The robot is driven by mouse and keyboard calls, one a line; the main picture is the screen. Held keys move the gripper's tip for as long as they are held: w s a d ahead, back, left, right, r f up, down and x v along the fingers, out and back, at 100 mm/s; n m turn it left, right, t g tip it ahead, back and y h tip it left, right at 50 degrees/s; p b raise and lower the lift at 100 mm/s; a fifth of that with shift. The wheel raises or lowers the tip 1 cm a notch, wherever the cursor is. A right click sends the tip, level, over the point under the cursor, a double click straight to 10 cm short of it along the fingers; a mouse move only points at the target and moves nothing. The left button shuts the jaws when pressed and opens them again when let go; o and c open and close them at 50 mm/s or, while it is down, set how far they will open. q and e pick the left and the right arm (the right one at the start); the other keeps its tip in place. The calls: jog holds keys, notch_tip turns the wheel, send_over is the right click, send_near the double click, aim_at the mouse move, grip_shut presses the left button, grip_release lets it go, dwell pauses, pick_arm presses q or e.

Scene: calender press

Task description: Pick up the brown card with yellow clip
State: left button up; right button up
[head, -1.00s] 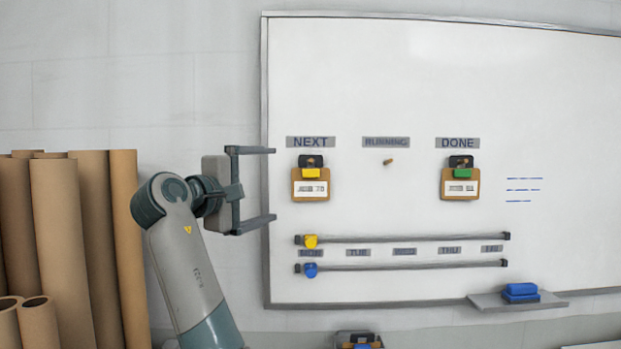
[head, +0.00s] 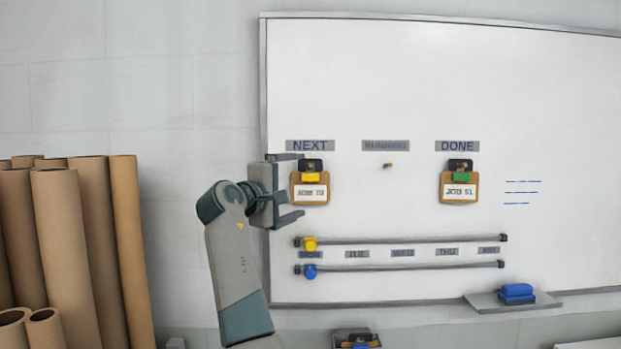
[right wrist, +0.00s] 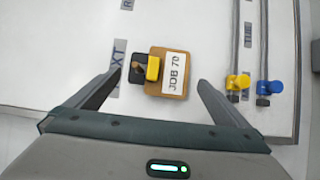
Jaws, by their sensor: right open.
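The brown card with yellow clip (head: 310,190) hangs under the NEXT label on the whiteboard and bears a white "JOB 70" label. It also shows in the right wrist view (right wrist: 171,78), between and just beyond the fingertips. My right gripper (head: 300,187) is open at the card's left side, one finger above and one below its height. In the right wrist view my right gripper (right wrist: 162,82) has its fingers spread on either side of the card, with nothing held. My left gripper is not in view.
A brown card with green clip (head: 458,190) hangs under DONE. A bare peg (head: 388,166) sits under RUNNING. Two rails (head: 410,240) with yellow and blue sliders run below. A tray (head: 510,302) holds a blue eraser. Cardboard rolls (head: 70,230) stand at left.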

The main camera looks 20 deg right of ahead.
aim_at(306, 184)
dwell(0.3)
jog(key=shift+w+d+r+p, duration=0.2)
jog(key=shift+w+d+p, duration=0.25)
jog(key=shift+p, duration=0.2)
jog(key=p+x, duration=0.2)
jog(key=shift+w+d, duration=0.15)
jog(key=shift+d, duration=0.2)
jog(key=shift+w+d+f, duration=0.2)
jog(key=shift+w+d, duration=0.2)
jog(key=shift+w, duration=0.05)
jog(key=shift+c, duration=0.3)
jog(key=c, duration=0.7)
